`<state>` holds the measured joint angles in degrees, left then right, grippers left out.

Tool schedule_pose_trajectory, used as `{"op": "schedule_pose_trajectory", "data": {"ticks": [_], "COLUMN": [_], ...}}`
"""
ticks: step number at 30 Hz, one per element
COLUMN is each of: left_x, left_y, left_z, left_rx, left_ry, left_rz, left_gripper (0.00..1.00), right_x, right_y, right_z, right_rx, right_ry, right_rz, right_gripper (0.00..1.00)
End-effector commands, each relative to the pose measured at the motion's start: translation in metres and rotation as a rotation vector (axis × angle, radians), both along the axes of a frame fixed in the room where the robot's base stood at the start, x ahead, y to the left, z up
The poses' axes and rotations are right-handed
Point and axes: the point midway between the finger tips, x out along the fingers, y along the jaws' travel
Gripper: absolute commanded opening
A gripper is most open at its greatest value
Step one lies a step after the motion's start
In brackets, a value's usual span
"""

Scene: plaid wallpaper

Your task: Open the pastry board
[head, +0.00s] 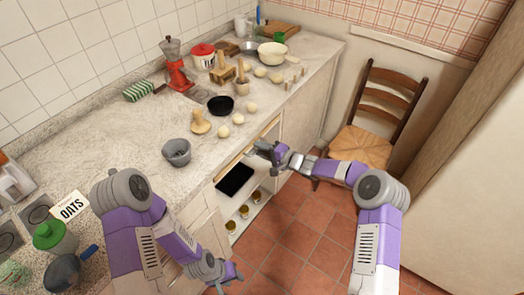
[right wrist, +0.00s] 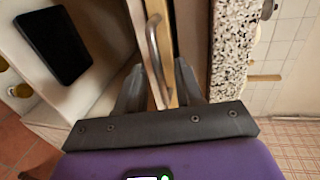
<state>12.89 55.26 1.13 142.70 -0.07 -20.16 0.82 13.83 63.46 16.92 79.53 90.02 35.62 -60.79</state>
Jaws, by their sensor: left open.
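The pastry board (right wrist: 166,45) shows in the right wrist view as a narrow light-wood edge under the speckled counter edge, with a curved metal handle (right wrist: 152,44) on its front. It looks pushed in. My right gripper (right wrist: 158,80) is open, one finger on each side of the handle and wood edge; I cannot tell whether the fingers touch them. In the head view the right gripper (head: 260,150) is at the counter's front edge and hides part of the board. My left gripper (head: 228,278) is open and empty, low in front of the cabinets.
An open cabinet below holds a black flat item (head: 235,179) and several jars (head: 244,211). A chair (head: 365,145) stands right; tiled floor is clear in front.

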Motion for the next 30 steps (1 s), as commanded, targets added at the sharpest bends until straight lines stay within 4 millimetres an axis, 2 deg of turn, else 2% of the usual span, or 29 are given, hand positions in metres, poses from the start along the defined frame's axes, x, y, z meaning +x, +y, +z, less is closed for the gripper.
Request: {"op": "schedule_pose_trajectory", "data": {"ticks": [5,8,12,13,30], "left_x": [0.0000,0.0000,0.0000,0.0000,0.0000], "left_y": [0.0000,0.0000,0.0000,0.0000,0.0000], "left_z": [0.0002,0.0002,0.0002,0.0002,0.0002], "left_rx": [0.000,0.000,0.000,0.000,0.000], "left_ry": [0.000,0.000,0.000,0.000,0.000], "left_rz": [0.000,0.000,0.000,0.000,0.000], "left_gripper": [0.43,0.43,0.43,0.43,0.43], "right_x": [0.0000,-0.0001,-0.0002,-0.0002,-0.0003], "right_y": [0.0000,-0.0001,-0.0001,-0.0001,-0.0001], "right_z": [-0.0001,-0.0001,-0.0001,-0.0001,0.0002], "right_rx": [-0.001,-0.001,-0.001,-0.001,0.000], "right_ry": [0.001,0.001,0.001,0.001,0.000], "right_rz": [0.000,0.000,0.000,0.000,0.001], "right_gripper": [0.36,0.24,0.02,0.00,0.00]}}
